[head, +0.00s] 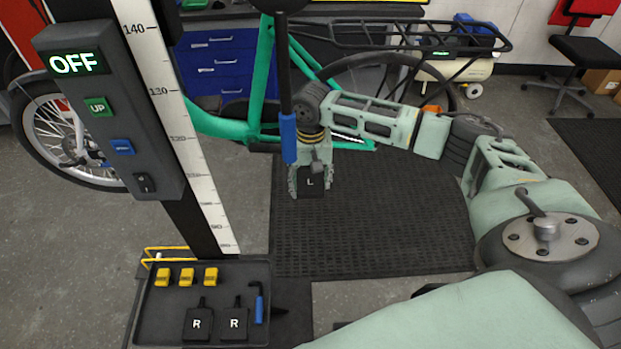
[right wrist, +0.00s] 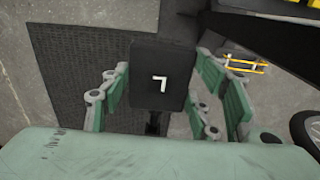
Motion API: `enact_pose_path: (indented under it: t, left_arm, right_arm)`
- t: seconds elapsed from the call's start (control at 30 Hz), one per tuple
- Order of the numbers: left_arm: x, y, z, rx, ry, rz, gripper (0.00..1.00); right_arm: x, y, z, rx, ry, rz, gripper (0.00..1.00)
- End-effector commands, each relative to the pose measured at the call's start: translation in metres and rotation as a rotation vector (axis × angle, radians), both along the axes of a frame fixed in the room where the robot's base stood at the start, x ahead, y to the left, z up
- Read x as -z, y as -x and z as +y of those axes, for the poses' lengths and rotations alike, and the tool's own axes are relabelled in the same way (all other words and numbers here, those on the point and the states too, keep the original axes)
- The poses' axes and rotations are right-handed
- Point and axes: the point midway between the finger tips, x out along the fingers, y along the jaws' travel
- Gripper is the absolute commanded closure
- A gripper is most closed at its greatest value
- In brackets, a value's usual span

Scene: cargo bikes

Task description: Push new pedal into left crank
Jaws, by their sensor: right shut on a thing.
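The new pedal (head: 312,184) is a flat black block marked L. My right gripper (head: 311,178) is shut on it and holds it above the black mat, in front of the green bike. In the right wrist view the pedal (right wrist: 160,90) sits between the green fingers, with a short dark stub at its lower edge. The green bike frame (head: 228,128) is behind my gripper and forearm. I cannot make out the left crank; my wrist covers part of the frame's lower area. My left gripper is not in view.
A dark tray (head: 160,312) holds two pedals marked R (head: 198,323), yellow blocks (head: 186,277) and a blue-handled tool (head: 259,305). A lift post (head: 200,170) with a control box reading OFF stands at left. A blue grip (head: 289,137) hangs close beside my wrist.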

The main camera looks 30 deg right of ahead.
Motion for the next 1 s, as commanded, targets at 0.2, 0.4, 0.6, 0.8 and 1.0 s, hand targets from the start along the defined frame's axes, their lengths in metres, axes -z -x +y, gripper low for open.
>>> enact_pose_path:
  t: [0.2, 0.4, 0.6, 0.8, 1.0]
  left_arm:
    - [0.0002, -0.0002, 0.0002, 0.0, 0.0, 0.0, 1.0]
    - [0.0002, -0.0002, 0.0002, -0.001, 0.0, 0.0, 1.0]
    - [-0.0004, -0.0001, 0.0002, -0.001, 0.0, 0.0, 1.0]
    - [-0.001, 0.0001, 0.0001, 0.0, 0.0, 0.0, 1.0]
    - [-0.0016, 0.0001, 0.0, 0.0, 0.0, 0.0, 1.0]
  right_arm:
    - [-0.0002, -0.0003, 0.0001, 0.0, 0.0, -0.001, 0.76]
    - [-0.0002, -0.0004, -0.0001, 0.0, 0.0, -0.001, 0.76]
    - [-0.0005, -0.0033, -0.0015, 0.001, 0.0, -0.001, 0.76]
    - [-0.0005, -0.0068, -0.004, 0.0, 0.0, -0.001, 0.76]
    - [-0.0005, -0.0102, -0.0061, 0.001, 0.001, -0.001, 0.76]
